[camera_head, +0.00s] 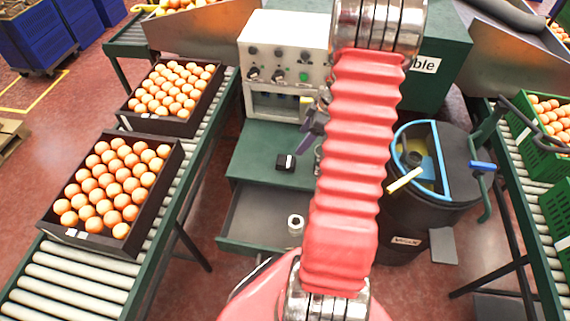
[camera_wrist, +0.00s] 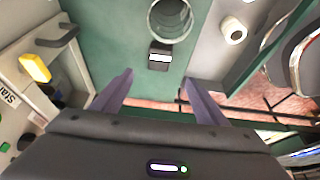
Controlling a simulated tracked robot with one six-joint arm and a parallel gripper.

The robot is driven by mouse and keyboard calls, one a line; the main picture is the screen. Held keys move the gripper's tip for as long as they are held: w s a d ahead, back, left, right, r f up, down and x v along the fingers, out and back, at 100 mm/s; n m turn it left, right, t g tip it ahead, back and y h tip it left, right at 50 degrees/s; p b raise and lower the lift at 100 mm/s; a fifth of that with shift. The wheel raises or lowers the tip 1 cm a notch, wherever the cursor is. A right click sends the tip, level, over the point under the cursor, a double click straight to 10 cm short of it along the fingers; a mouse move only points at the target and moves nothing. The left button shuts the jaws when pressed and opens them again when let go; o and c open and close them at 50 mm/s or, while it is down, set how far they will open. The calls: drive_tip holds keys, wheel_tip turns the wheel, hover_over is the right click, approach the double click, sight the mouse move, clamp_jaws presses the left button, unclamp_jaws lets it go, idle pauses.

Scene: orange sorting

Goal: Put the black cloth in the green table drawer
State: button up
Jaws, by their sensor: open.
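The green table (camera_head: 250,158) has its drawer (camera_head: 250,212) pulled open, with a bare grey floor around one white roll. A small black item with a white patch (camera_head: 285,162) lies on the tabletop near its front edge. It also shows in the wrist view (camera_wrist: 159,55); I cannot tell whether it is the black cloth. No other cloth is clear to me. My gripper (camera_wrist: 157,88) is open, with its purple fingers apart and nothing between them. It is above the table, and in the head view (camera_head: 312,130) my arm partly hides it.
The white roll (camera_head: 295,223) is in the drawer. A metal cup (camera_wrist: 170,20) stands beside the black item. A control box (camera_head: 283,50) stands at the table's back. A black bin (camera_head: 430,205) is at the right.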

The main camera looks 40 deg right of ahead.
hover_over(287, 160)
drive_tip(key=s+d, duration=0.1)
drive_tip(key=s, duration=0.1)
drive_tip(key=shift+d+f, duration=0.15)
drive_tip(key=shift+f, duration=3.8)
drive_tip(key=shift+x, duration=2.6)
drive_tip(key=c, duration=1.2)
drive_tip(key=shift+c, duration=0.2)
wheel_tip(287, 160, up, 10)
